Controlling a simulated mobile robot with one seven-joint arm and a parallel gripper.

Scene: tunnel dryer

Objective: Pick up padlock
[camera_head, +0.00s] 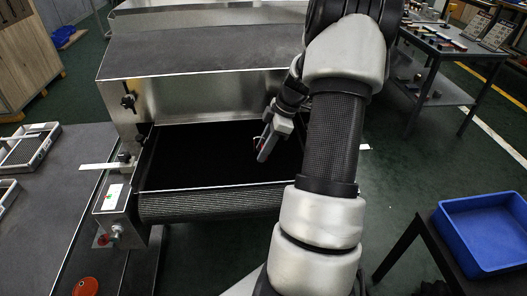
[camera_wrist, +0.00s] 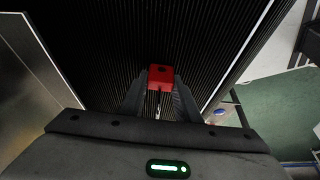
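The padlock (camera_wrist: 160,77) is a small red block with a dark spot on its face and a thin light shackle pointing back toward my palm. It sits between the fingertips of my gripper (camera_wrist: 160,84), whose two dark fingers appear to touch its left and right sides. In the head view only a speck of red (camera_head: 257,139) shows beside my gripper (camera_head: 260,141), over the dark ribbed conveyor belt (camera_head: 200,160). I cannot tell whether the padlock rests on the belt or is just above it.
The belt runs under the metal hood (camera_head: 215,50) of the dryer. A blue bin (camera_head: 480,268) stands on a small table at right. A table with several small items (camera_head: 440,40) is at the back right. A grey table with trays (camera_head: 30,148) is at left.

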